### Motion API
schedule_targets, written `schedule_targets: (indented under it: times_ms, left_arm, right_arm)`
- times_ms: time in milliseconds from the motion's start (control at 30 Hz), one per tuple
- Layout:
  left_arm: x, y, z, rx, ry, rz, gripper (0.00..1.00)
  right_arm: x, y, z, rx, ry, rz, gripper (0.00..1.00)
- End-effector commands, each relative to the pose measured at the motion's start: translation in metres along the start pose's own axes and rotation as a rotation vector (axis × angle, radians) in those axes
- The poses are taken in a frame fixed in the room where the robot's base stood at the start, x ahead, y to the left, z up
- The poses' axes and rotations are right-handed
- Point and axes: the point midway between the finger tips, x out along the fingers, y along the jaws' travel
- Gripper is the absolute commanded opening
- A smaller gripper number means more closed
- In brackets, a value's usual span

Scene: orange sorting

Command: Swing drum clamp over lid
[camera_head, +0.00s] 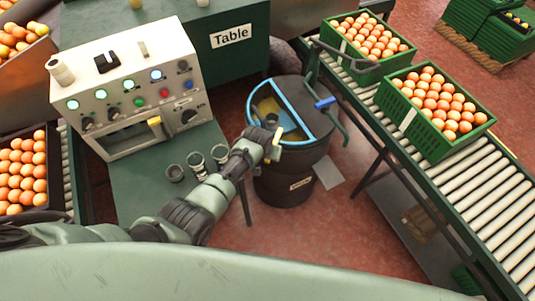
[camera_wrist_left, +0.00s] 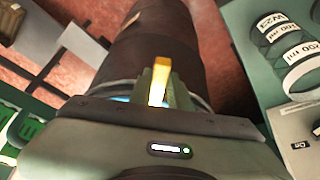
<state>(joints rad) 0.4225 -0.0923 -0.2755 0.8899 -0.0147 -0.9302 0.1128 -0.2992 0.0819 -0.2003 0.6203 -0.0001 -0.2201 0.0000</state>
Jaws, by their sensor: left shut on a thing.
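The dark drum (camera_head: 285,187) stands on the floor in the middle of the head view. A dark green clamp-like arm with a blue grip (camera_head: 325,102) stands at the drum's right side, apart from my gripper. My left gripper (camera_head: 273,144) is at the drum's top front edge, shut on a small yellow piece (camera_wrist_left: 157,83). Whether this piece belongs to the lid is unclear. The drum's side also shows in the left wrist view (camera_wrist_left: 165,40).
A control panel (camera_head: 130,80) and several small cups (camera_head: 197,162) stand on the green bench left of the drum. A roller conveyor (camera_head: 450,165) with green crates of oranges (camera_head: 455,148) runs along the right. Red floor is open in front of the drum.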

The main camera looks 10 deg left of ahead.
Motion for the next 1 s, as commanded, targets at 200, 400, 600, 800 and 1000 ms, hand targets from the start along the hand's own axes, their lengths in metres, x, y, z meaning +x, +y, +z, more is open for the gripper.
schedule_targets:
  times_ms: [200, 400, 600, 800, 1000]
  left_arm:
    - [0.000, 0.001, 0.000, -0.005, 0.001, 0.002, 0.32]
    - [0.000, 0.001, 0.000, -0.004, 0.000, 0.002, 0.40]
    - [-0.002, 0.000, 0.000, -0.003, 0.001, 0.002, 0.40]
    - [-0.021, 0.000, -0.001, -0.003, 0.002, 0.002, 0.40]
    - [-0.049, 0.001, -0.001, -0.003, 0.002, 0.002, 0.40]
  right_arm:
    - [0.000, 0.001, 0.001, 0.001, -0.001, 0.001, 0.00]
    - [0.000, 0.000, 0.001, 0.002, -0.001, 0.001, 0.00]
    - [-0.001, 0.000, 0.001, 0.002, -0.001, 0.000, 0.00]
    - [-0.007, 0.000, 0.000, 0.001, -0.001, 0.000, 0.00]
    - [-0.011, -0.001, 0.000, 0.001, -0.001, -0.001, 0.00]
